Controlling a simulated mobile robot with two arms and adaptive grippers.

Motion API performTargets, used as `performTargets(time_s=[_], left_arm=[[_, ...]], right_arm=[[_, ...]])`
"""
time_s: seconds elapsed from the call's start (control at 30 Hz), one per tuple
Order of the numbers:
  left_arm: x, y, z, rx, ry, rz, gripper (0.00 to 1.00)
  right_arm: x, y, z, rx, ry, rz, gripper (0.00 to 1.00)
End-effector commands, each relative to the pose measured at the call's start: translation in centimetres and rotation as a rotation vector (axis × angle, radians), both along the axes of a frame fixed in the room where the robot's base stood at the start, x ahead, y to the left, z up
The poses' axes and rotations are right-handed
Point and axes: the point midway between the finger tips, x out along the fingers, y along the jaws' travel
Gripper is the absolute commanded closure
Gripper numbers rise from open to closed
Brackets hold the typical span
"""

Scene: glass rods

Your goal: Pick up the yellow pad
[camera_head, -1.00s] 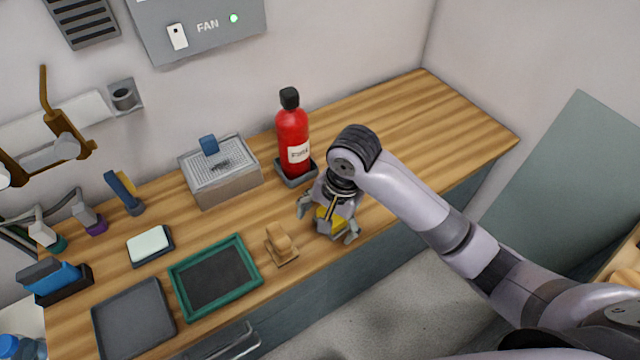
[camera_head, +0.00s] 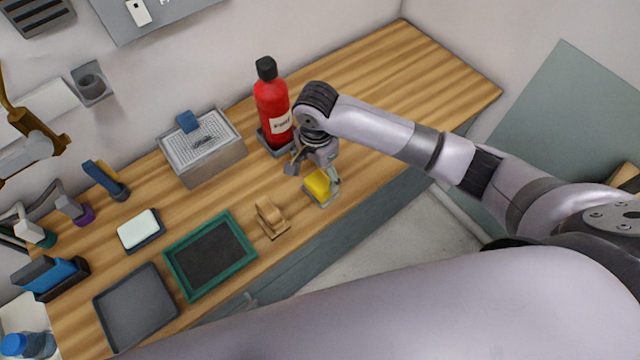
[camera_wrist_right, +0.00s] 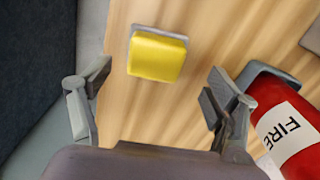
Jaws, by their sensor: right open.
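The yellow pad (camera_head: 317,184) sits in a shallow grey holder on the wooden bench, near its front edge. In the right wrist view the yellow pad (camera_wrist_right: 156,57) lies ahead of the fingertips, between their lines but nearer the left finger. My right gripper (camera_head: 314,170) is above and beside the pad in the head view, partly covering it. In the right wrist view my right gripper (camera_wrist_right: 155,90) is open with nothing between its fingers. The gap between fingers and pad is hard to judge.
A red fire extinguisher (camera_head: 272,103) stands close behind my right gripper. A wooden block on a base (camera_head: 269,219) is left of the pad. A green-rimmed tray (camera_head: 170,272), a grey tray (camera_head: 135,308) and a mesh-topped box (camera_head: 203,147) lie farther left. The bench's right end is clear.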

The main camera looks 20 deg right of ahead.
Motion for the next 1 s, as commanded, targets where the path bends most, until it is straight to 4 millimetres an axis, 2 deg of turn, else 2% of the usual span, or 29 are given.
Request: performTargets(time_s=[0.23, 0.5, 0.8, 1.0], left_arm=[[0.0, 0.0, 0.5, 0.000, 0.000, 0.000, 1.00], [0.0, 0.0, 1.2, 0.000, 0.000, 0.000, 1.00], [0.0, 0.0, 1.2, 0.000, 0.000, 0.000, 1.00], [0.0, 0.0, 1.2, 0.000, -0.001, 0.000, 1.00]], right_arm=[[-0.1, -0.3, -1.7, -0.003, 0.002, -0.001, 0.18], [-0.1, -0.8, -5.5, -0.001, 0.000, 0.001, 0.18], [-0.1, -0.7, -6.0, 0.000, -0.001, 0.002, 0.18], [-0.1, -0.7, -6.0, 0.000, -0.001, 0.002, 0.32]])
